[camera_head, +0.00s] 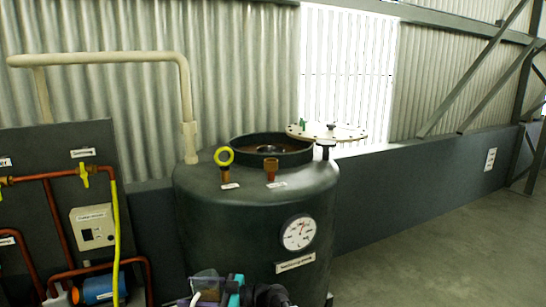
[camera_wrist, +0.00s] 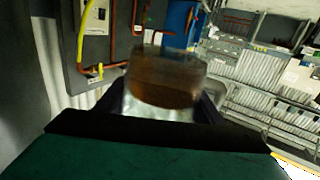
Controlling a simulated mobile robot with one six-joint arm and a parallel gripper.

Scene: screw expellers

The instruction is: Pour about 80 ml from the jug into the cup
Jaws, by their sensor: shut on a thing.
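My gripper (camera_wrist: 163,104) is shut on a clear container with brown liquid in it, which I take to be the jug (camera_wrist: 165,80). Dark fingers show on both sides of it in the wrist view. In the head view the jug (camera_head: 207,284) is at the bottom edge, partly cut off, with my gripper (camera_head: 232,292) beside it on the right. The jug stands in front of the large dark tank. I cannot make out any cup in either view.
A dark round tank (camera_head: 255,225) with a dial gauge (camera_head: 298,233) and an open top hatch fills the middle. A panel with copper pipes (camera_head: 60,225) and a blue pump (camera_head: 98,289) stands at left. The floor (camera_head: 450,235) at right is clear.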

